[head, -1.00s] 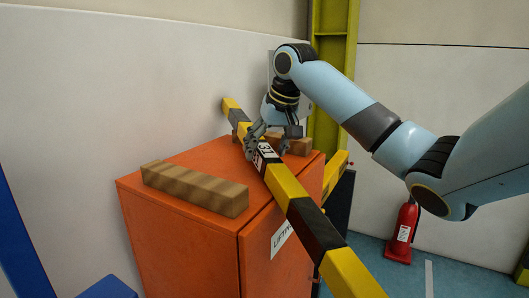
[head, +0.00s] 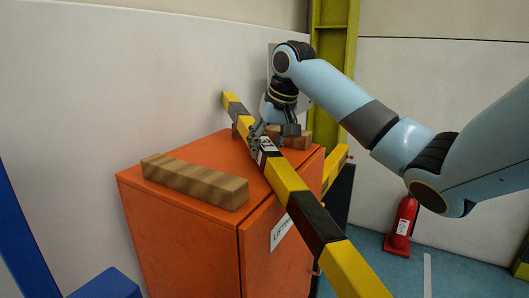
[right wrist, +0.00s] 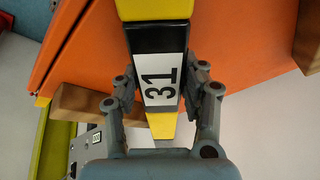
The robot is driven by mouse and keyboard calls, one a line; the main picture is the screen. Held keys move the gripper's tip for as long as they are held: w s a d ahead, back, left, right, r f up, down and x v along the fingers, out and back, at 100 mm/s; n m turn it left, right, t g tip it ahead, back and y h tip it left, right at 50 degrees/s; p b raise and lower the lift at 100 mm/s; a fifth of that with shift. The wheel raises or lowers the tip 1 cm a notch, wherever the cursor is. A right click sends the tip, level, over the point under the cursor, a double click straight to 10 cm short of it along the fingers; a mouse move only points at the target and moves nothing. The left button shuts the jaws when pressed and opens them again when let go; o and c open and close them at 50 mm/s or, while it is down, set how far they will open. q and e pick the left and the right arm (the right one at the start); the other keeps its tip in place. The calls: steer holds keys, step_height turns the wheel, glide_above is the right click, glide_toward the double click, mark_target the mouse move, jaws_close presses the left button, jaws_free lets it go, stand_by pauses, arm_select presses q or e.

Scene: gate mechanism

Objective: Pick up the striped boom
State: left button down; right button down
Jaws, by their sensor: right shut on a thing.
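The striped boom (head: 286,178) is a long square bar in yellow and black. It runs from the far left above the orange cabinet, down past the cabinet's front edge toward the lower right. My right gripper (head: 263,137) is shut on the boom above the cabinet top. In the right wrist view, the fingers (right wrist: 160,100) press both sides of the black section with the white "31" label (right wrist: 163,80). The boom's near end runs out of the head view. My left gripper is not in view.
The orange cabinet (head: 180,235) carries two wooden blocks, one at the left (head: 194,181) and one behind the boom (head: 299,141). A yellow-green post (head: 331,60) and a fire extinguisher (head: 401,225) stand at the right.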

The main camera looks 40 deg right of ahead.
mark_target(265, 142)
steer(key=shift+r, duration=0.15)
steer(key=shift+w+r, duration=0.1)
steer(key=shift+r, duration=0.3)
step_height(265, 142, up, 3)
steer(key=shift+d+b, duration=0.1)
steer(key=shift+b, duration=0.75)
steer(key=s+d+r+b, duration=0.4)
steer(key=s+r+b, duration=0.2)
steer(key=s, duration=0.4)
steer(key=shift+s+d+r, duration=0.35)
steer(key=shift+d+r, duration=0.05)
steer(key=shift+r, duration=0.1)
